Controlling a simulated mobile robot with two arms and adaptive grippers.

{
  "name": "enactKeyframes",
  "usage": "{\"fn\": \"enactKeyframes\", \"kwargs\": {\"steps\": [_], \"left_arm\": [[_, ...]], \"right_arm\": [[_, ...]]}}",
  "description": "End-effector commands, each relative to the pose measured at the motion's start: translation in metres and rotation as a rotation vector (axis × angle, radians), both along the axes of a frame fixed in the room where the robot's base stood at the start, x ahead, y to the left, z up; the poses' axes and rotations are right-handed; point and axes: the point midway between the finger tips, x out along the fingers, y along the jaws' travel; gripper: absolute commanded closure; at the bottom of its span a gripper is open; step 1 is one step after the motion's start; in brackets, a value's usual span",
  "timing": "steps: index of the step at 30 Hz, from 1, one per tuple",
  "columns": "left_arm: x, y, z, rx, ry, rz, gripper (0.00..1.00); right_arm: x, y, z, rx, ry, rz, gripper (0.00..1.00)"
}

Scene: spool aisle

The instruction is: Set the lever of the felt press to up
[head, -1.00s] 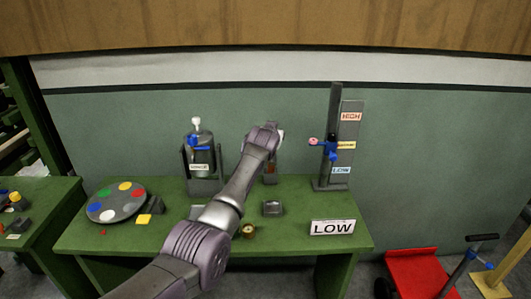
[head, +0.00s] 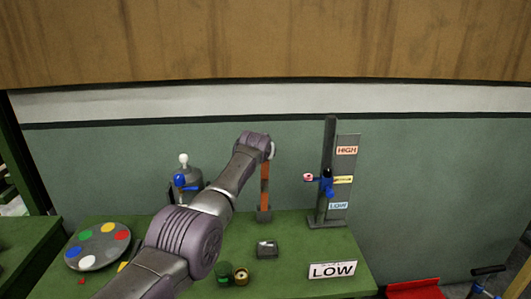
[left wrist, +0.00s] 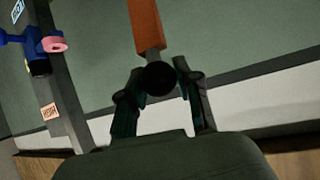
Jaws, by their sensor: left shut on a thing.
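The felt press lever (head: 265,186) is an orange-brown bar that stands upright from a small grey base (head: 264,215) on the green table. In the left wrist view the bar (left wrist: 146,28) ends in a round black knob (left wrist: 158,80). My left gripper (left wrist: 159,72) is shut on this knob, with one dark finger on each side. In the head view the gripper is mostly hidden behind my wrist at the lever's top. My right gripper is in neither view.
Right of the lever stands a post (head: 328,170) with HIGH and LOW labels and a blue clamp. A LOW sign (head: 332,270), a small grey box (head: 267,249) and a color disc (head: 98,246) are on the table (head: 300,240). A grey canister stands left, partly behind my arm.

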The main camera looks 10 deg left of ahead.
Motion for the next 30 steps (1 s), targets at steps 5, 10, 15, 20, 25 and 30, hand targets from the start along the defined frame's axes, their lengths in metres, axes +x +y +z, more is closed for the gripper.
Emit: {"fn": "enactKeyframes", "kwargs": {"steps": [5,10,15,20,25,30], "left_arm": [[0.000,0.002,-0.002,0.002,0.001,0.001,0.62],[0.000,0.001,-0.001,0.002,0.001,0.001,0.41],[0.000,0.001,-0.001,0.000,0.001,0.001,0.41],[-0.001,0.000,0.000,0.000,0.000,0.000,0.41],[-0.005,-0.001,0.004,0.000,-0.002,0.000,0.41],[-0.017,-0.001,0.010,-0.001,-0.002,0.000,0.41]], "right_arm": [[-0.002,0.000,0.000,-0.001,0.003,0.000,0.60],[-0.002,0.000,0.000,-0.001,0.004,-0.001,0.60],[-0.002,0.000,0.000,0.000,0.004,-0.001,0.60],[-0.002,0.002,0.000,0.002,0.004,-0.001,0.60],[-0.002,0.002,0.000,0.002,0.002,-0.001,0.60],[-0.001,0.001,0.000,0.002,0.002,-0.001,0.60]]}}
